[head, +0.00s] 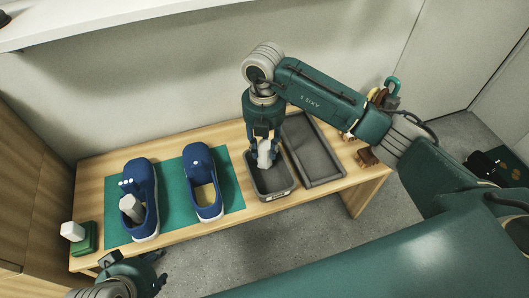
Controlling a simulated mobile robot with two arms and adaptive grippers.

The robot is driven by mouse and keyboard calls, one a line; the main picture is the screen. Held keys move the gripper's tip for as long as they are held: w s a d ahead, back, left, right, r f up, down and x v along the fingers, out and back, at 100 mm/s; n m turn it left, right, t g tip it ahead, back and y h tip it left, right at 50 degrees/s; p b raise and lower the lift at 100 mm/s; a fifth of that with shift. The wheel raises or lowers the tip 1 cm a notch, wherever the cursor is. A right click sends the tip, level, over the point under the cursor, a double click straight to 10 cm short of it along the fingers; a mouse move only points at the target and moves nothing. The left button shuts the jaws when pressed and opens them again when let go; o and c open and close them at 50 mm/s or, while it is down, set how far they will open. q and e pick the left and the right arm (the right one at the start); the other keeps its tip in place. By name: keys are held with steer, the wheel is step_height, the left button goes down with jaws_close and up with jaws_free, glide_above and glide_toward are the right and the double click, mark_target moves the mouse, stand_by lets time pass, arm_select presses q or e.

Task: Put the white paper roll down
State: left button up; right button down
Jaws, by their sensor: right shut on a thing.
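The white paper roll (265,158) is between the fingers of my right gripper (265,148), which is shut on it and points down. The roll is over or partly inside a small grey tray (285,191) on the wooden bench; I cannot tell whether it touches the tray's floor. The fingers hide part of the roll. My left gripper (156,270) is low at the left, in front of the bench, away from the roll; I cannot tell whether it is open.
Two blue shoes, the left one (149,180) with a whitish roll (132,208) in it and the right one (202,174), stand on a green mat (232,188). A larger grey tray (318,155) is right of the small one. A white block (72,231) sits on a green box (88,240).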

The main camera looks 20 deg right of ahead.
arm_select(q)
steer(key=shift+w+d+r+t, duration=0.15)
steer(key=shift+w+r+t, duration=0.1)
steer(key=shift+w, duration=0.25)
steer(key=shift+w+d+r+t, duration=0.15)
steer(key=shift+w+d+t, duration=0.05)
steer(key=shift+w, duration=0.3)
steer(key=shift+w+d+r+t, duration=0.15)
steer(key=shift+w+r+t, duration=0.1)
steer(key=shift+w, duration=0.25)
arm_select(e)
steer(key=shift+f, duration=1)
arm_select(q)
steer(key=shift+w, duration=0.1)
arm_select(e)
steer(key=shift+f, duration=0.1)
steer(key=c, duration=1.3)
jaws_free()
arm_select(q)
steer(key=shift+w+d+r, duration=0.1)
steer(key=shift+w, duration=0.15)
